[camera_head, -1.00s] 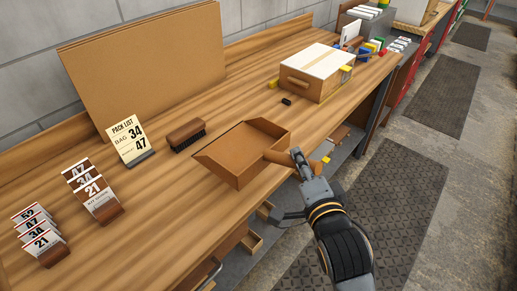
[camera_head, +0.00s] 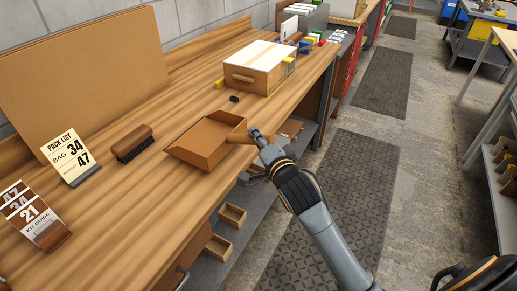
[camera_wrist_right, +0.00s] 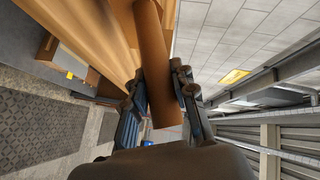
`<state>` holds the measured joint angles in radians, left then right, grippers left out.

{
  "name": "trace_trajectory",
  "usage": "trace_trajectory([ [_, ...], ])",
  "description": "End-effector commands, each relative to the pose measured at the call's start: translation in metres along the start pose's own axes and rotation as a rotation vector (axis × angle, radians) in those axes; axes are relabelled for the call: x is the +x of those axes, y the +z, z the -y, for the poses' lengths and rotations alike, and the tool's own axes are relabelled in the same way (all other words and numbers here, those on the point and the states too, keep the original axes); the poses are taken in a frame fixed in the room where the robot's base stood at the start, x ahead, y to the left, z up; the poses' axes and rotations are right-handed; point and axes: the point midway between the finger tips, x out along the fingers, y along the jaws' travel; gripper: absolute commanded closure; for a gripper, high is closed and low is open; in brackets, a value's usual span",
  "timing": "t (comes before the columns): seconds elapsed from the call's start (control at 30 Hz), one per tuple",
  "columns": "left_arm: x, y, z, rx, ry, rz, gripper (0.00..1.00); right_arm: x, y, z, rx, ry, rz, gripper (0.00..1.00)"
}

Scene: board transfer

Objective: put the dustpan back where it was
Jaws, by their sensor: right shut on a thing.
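The dustpan, an open brown tray (camera_head: 208,143) with a round brown handle (camera_head: 240,138), is at the front edge of the wooden bench. Its handle points out over the edge, toward the aisle. I cannot tell whether the pan touches the bench top. My right gripper (camera_head: 259,137) is shut on the handle. In the right wrist view, its two fingers (camera_wrist_right: 158,92) lie on either side of the handle (camera_wrist_right: 152,50). My left gripper is not in view.
A dark-bristled brush (camera_head: 132,143) lies left of the dustpan. A pack list card (camera_head: 68,157) and a kit guide stand (camera_head: 35,215) are farther left. A cardboard box (camera_head: 258,72) and a small black item (camera_head: 235,99) are behind. Bare bench lies in front of the brush.

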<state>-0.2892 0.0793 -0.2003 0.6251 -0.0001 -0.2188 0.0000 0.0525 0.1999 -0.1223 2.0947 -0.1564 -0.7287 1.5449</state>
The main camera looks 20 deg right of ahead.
Motion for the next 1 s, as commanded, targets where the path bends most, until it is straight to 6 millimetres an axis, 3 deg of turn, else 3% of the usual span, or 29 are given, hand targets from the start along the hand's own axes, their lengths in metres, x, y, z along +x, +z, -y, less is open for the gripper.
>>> trace_trajectory([
  [0.27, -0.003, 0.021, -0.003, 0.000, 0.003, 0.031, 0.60, 0.012, 0.004, -0.025, -0.001, 0.000, 0.001, 1.00],
  [0.4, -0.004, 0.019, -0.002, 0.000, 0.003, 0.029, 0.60, 0.014, 0.009, -0.037, 0.000, -0.002, 0.001, 1.00],
  [0.77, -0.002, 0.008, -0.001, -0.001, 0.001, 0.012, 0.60, 0.014, 0.011, -0.041, 0.002, -0.004, 0.000, 1.00],
  [0.8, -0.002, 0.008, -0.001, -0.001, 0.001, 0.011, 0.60, 0.014, 0.011, -0.043, 0.001, -0.001, 0.000, 0.72],
  [0.9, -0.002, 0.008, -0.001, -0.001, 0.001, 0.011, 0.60, 0.014, 0.011, -0.042, 0.000, -0.001, 0.000, 0.51],
  [1.0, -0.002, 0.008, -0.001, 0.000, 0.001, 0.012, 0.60, 0.014, 0.011, -0.042, 0.000, -0.001, 0.000, 0.51],
])
